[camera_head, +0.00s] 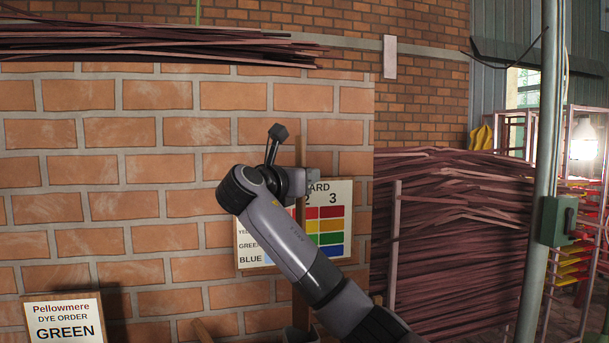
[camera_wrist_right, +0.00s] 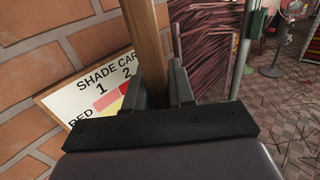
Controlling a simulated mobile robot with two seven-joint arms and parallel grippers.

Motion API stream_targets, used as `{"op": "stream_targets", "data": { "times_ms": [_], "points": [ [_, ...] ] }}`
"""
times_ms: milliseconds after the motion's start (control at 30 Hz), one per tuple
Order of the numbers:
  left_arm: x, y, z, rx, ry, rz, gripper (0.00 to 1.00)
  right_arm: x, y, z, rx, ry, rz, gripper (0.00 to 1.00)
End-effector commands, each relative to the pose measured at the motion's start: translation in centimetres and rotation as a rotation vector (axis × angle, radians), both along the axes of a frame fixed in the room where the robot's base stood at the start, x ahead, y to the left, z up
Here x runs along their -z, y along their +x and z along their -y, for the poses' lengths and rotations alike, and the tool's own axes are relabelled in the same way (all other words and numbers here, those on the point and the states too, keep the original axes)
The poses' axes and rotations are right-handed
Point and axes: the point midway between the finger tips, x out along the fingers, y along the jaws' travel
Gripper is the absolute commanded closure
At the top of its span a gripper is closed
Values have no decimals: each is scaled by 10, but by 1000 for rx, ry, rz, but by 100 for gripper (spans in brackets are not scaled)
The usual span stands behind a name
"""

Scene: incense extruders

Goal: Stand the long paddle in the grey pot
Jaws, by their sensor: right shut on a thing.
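The long paddle shows as an upright brown wooden shaft (camera_head: 301,228) in the head view, partly hidden behind my right arm. My right gripper (camera_head: 302,185) is shut on this shaft in front of the brick wall. In the right wrist view, the shaft (camera_wrist_right: 147,45) runs up from between the two fingers of the right gripper (camera_wrist_right: 158,88). My left gripper is not in view.
A shade card (camera_head: 330,232) hangs on the brick wall behind the gripper. A dye order sign reading GREEN (camera_head: 64,318) stands at the lower left. Dark sticks (camera_head: 450,230) are stacked at the right, by a metal post (camera_head: 541,180).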

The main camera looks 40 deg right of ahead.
Motion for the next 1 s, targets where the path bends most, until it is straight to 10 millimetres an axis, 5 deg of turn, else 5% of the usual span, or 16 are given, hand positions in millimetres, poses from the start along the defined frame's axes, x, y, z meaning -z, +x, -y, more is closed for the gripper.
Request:
{"op": "stream_targets", "data": {
  "times_ms": [1000],
  "points": [
    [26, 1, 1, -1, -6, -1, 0, 83, 0, 1, 2, 0, 0, 100]
  ]
}}
